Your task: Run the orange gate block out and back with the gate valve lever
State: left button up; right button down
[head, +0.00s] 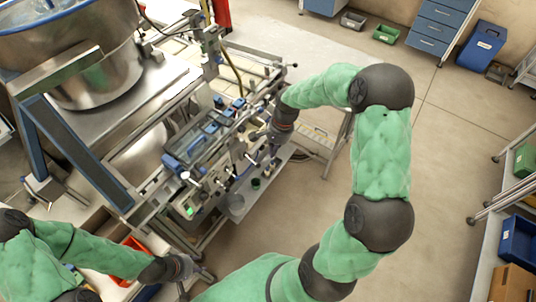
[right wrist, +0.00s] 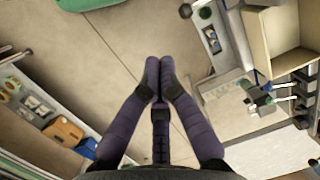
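My right gripper (head: 272,138) reaches over the front edge of the metal machine in the head view. In the right wrist view its two dark fingers (right wrist: 159,64) meet at the tips with nothing seen between them. My left gripper (head: 192,271) is at the lower left, in front of the machine, apart from its fittings; its fingers are too small to judge. Small valve-like fittings with pale rods (right wrist: 284,98) show right of the fingers in the right wrist view, apart from them. I cannot pick out the gate valve lever or the orange gate block for certain.
A large steel vessel (head: 105,75) stands at the upper left. An orange bin (head: 133,262) sits low by my left arm. A rail frame with blue fittings (head: 205,135) lies near my right gripper. Shelves with bins (head: 520,240) line the right. The floor (head: 455,140) between is clear.

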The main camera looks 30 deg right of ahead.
notch_tip(320, 180, up, 6)
jog(key=s+d, duration=0.2)
jog(key=shift+s+d, duration=0.3)
jog(key=shift+d, duration=0.1)
jog(key=shift+r, duration=0.1)
jog(key=a+f+n+b, duration=0.2)
jog(key=a+f, duration=0.2)
jog(key=f, duration=0.3)
jog(key=a+f+n+y+b, duration=0.1)
jog(key=a+f+b, duration=0.1)
jog(key=a+f, duration=0.35)
jog(key=a+f+n+b, duration=0.2)
jog(key=f+b, duration=0.1)
jog(key=f, duration=0.5)
jog(key=s+a+f+n+b, duration=0.3)
jog(key=s+a+f, duration=0.3)
jog(key=f, duration=0.3)
jog(key=s+a+f+n+b, duration=0.3)
jog(key=s+a+f, duration=0.3)
jog(key=f, duration=0.4)
jog(key=shift+s+a+f+y+b, duration=0.2)
jog(key=shift+a+y+b, duration=0.1)
jog(key=shift+a+b, duration=0.35)
